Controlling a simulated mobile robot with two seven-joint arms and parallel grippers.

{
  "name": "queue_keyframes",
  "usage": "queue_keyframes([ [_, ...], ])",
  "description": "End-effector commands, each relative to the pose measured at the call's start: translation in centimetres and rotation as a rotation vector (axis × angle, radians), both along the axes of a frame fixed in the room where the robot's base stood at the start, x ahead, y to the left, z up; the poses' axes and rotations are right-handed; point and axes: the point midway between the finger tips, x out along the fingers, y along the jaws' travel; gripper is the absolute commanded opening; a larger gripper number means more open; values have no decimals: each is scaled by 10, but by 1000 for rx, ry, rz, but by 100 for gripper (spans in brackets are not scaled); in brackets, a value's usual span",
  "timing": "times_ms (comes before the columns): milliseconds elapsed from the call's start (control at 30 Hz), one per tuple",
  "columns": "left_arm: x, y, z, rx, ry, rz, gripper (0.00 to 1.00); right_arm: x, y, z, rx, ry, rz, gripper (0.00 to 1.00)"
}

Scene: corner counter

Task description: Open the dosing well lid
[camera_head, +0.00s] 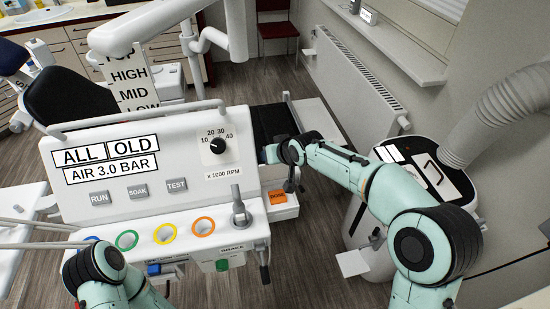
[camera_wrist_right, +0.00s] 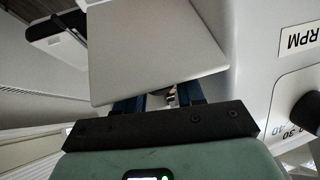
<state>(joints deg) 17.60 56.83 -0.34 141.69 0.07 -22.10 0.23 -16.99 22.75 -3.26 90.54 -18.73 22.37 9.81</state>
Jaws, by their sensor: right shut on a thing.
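In the right wrist view a flat pale grey plate (camera_wrist_right: 155,50), which looks like the dosing well lid, covers the space beyond my right gripper (camera_wrist_right: 165,100). Its blue fingers reach under the plate's near edge and are shut on it, though the plate hides most of the grip. In the head view my right gripper (camera_head: 268,154) is at the right side of the white dental unit (camera_head: 130,225), beside the dial. The well's opening cannot be made out. Of my left arm only links show at the bottom left; its gripper is out of view.
The unit's front carries a black dial (camera_head: 217,145), several buttons, coloured rings and a grey lever (camera_head: 238,200). A white machine with a hose (camera_head: 480,125) stands at the right. Grey floor lies between.

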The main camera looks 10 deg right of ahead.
Motion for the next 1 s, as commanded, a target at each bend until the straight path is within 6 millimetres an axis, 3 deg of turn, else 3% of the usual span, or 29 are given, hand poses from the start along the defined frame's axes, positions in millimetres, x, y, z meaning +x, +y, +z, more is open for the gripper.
queue_keyframes([
  [933,-1,0,-1,0,1,0,43,9,-1,-8,-5,5,0,0],
  [967,-1,0,-1,0,1,0,43,9,-1,-8,-6,5,0,44],
  [1000,-1,0,-1,0,1,0,43,9,-1,-8,-5,5,0,57],
])
